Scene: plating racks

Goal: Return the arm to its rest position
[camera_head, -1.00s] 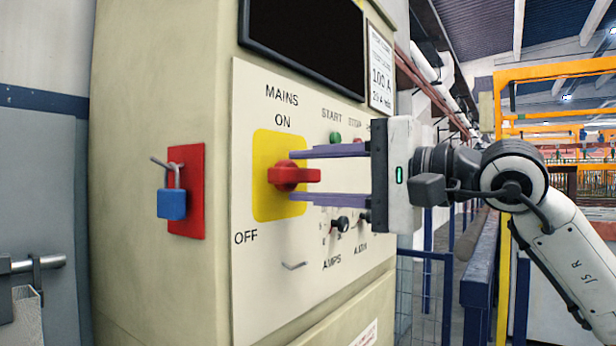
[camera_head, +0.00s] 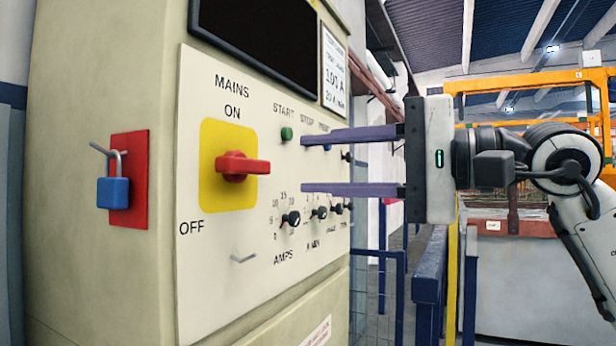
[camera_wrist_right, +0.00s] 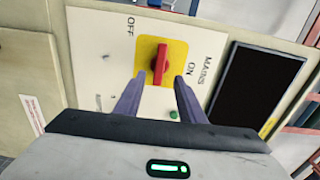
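My right gripper (camera_head: 303,163) is open and empty, with its two purple fingers apart, one above the other. It stands in front of the control panel, to the right of the red mains switch (camera_head: 242,167). A clear gap lies between the fingertips and the switch. The switch handle lies roughly level on its yellow plate (camera_head: 212,140), between the ON and OFF labels. In the right wrist view the switch (camera_wrist_right: 160,64) shows beyond the open fingers (camera_wrist_right: 156,84), which do not touch it. My left gripper is not in view.
The beige cabinet (camera_head: 85,240) fills the left side. A blue padlock (camera_head: 113,193) hangs on a red plate (camera_head: 140,180) on its side. A hook (camera_head: 243,258), knobs (camera_head: 291,218) and a green button (camera_head: 287,133) are on the panel. Blue railings (camera_head: 430,265) stand at right.

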